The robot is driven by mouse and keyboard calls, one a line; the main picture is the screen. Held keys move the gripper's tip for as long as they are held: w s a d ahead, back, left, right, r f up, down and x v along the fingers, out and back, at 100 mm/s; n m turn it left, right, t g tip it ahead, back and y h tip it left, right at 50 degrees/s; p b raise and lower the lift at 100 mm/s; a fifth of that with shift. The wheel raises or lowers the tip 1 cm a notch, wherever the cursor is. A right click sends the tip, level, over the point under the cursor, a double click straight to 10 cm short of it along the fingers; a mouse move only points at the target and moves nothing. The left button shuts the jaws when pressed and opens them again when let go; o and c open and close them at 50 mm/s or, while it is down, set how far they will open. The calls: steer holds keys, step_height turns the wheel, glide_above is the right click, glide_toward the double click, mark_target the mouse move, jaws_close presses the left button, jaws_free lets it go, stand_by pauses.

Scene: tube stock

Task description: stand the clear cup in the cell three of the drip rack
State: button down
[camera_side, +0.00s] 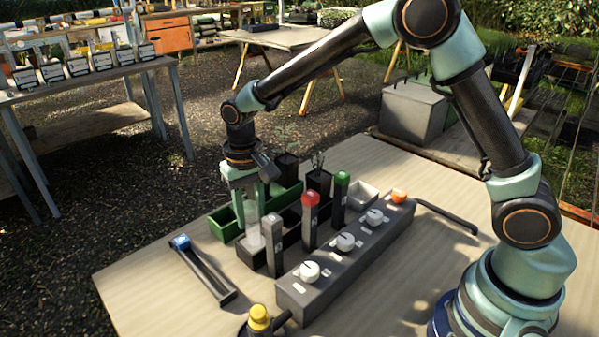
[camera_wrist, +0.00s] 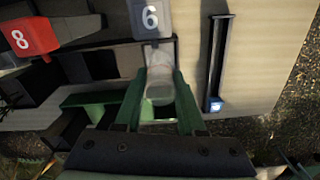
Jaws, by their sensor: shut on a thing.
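My gripper (camera_side: 250,222) points down over the left end of the dark drip rack (camera_side: 252,260). It is shut on the clear cup (camera_side: 254,243), which looks upright between the fingers. In the wrist view the pale cup (camera_wrist: 160,78) shows between the green fingers (camera_wrist: 160,100). It is beside the grey post marked 6 (camera_wrist: 151,18), at the rack's end cell. I cannot tell whether the cup's base touches the cell floor. A red post marked 8 (camera_wrist: 29,36) and a green-topped post (camera_side: 341,198) stand further along. No cell marked three is readable.
A grey box with white knobs (camera_side: 345,262) lies in front of the rack. A green tray (camera_side: 222,222) lies behind it. A dark blue-ended holder (camera_side: 205,272) is to the left. A yellow-topped thing (camera_side: 259,318) stands at the front. The left table corner is mostly clear.

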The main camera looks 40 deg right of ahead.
mark_target(252, 226)
steer(key=shift+f, duration=1.55)
steer(key=shift+f, duration=0.4)
steer(key=shift+c, duration=2.2)
jaws_free()
step_height(252, 226, up, 11)
steer(key=shift+r, duration=0.6)
